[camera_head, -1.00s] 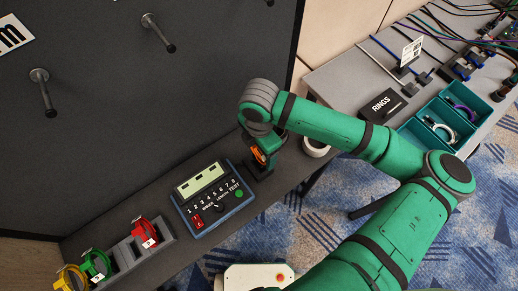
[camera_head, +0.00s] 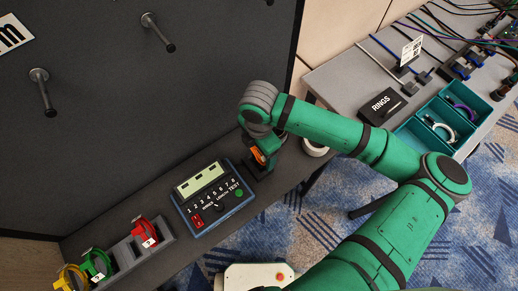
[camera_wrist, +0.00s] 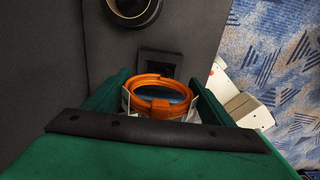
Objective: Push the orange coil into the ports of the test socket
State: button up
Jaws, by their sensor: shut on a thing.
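The orange coil (camera_wrist: 160,98) is a ring held between the two fingers of my gripper (camera_wrist: 158,105), which is shut on it. In the head view the coil (camera_head: 258,155) shows as a small orange patch at my gripper (camera_head: 262,152), just right of the tester. A dark square block with a recess (camera_wrist: 160,64), apparently the test socket, lies just beyond the coil in the wrist view.
A tester box (camera_head: 212,198) with a screen, numbers and a green button stands left of my gripper. Red (camera_head: 145,232), green (camera_head: 97,263) and yellow (camera_head: 70,279) coils sit in a grey holder at lower left. A round roll (camera_head: 315,148) lies close right of my gripper.

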aim_at(259, 156)
jog(key=shift+f, duration=1.95)
dwell(1.3)
jog(key=o, duration=1.2)
notch_tip(259, 156, up, 11)
jog(key=shift+f, duration=0.1)
dwell(0.4)
